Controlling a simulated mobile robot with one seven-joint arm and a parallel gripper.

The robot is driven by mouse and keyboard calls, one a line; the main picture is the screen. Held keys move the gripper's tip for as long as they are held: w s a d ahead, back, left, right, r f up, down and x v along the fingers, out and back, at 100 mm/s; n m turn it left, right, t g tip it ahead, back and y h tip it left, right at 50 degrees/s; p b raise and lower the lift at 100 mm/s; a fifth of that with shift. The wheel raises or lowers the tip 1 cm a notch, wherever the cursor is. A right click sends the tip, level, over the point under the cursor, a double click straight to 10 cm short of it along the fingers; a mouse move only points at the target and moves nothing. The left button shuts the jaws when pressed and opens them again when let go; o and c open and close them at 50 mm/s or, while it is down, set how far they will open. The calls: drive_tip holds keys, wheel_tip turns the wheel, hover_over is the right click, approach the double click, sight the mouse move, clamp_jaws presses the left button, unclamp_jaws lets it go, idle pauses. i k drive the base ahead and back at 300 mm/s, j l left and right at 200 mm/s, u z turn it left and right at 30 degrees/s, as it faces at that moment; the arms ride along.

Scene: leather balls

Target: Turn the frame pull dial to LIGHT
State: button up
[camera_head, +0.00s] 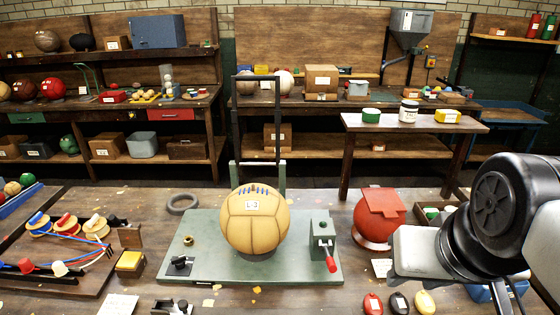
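A tall dark frame (281,130) stands behind the ball. A small black dial-like part (180,264) sits at the plate's front left corner; its markings and setting are too small to read. A green box (322,236) with a red-handled lever (331,260) stands right of the ball. My gripper (412,255) is at the right, apart from the plate; its fingers cannot be made out. I cannot tell which part is the frame pull dial.
A red ball-shaped container (380,214) stands between the plate and my arm. A tray of spools and tools (40,262) lies left. A brass fitting (188,240) and black ring (182,204) are near the plate's left side.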

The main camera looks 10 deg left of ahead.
sight(180, 261)
drive_tip(key=k+j+u, duration=0.1)
drive_tip(key=u, duration=0.3)
drive_tip(key=k+j+u, duration=0.1)
drive_tip(key=u, duration=0.35)
drive_tip(key=k+j+u, duration=0.1)
drive_tip(key=u, duration=0.3)
drive_tip(key=l+z, duration=0.2)
drive_tip(key=z, duration=0.25)
drive_tip(key=i+j, duration=0.05)
